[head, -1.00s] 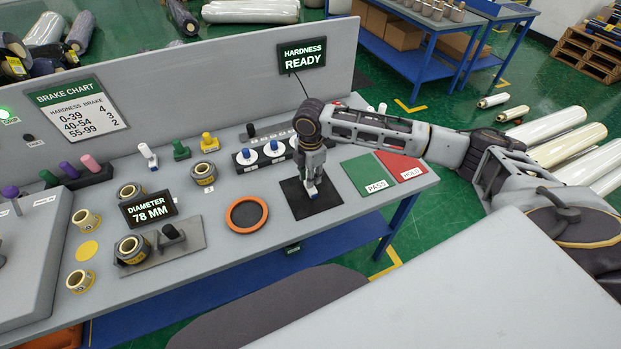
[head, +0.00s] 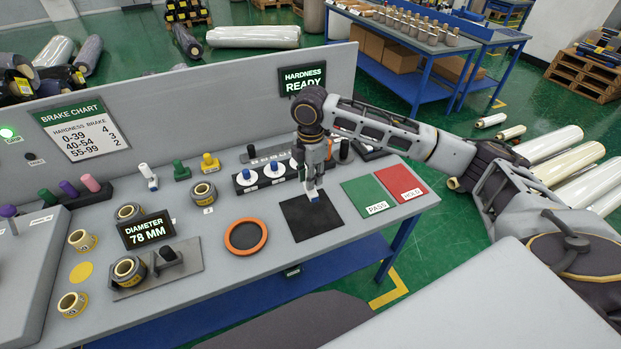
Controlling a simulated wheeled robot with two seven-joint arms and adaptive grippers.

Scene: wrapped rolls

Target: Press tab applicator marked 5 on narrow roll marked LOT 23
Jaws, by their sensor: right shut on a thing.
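My right gripper (head: 313,188) is shut on a small applicator (head: 313,196) with a blue and white end, just above the black square mat (head: 308,226). The gripper hides most of it, and I cannot read its mark. Blue-knobbed applicators (head: 272,169) stand on white discs in a dark rack behind. Several narrow rolls lie on the bench: two pale ones (head: 82,240) (head: 72,304) at left, and dark-banded ones (head: 130,212) (head: 203,193) (head: 128,269) nearby. I cannot read any LOT mark. My left gripper is out of view.
An orange ring (head: 246,236) lies left of the mat. Green PASS (head: 368,196) and red HOLD (head: 403,183) pads lie to its right. A display (head: 146,230) reads DIAMETER 78 MM; another (head: 303,80) reads HARDNESS READY.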

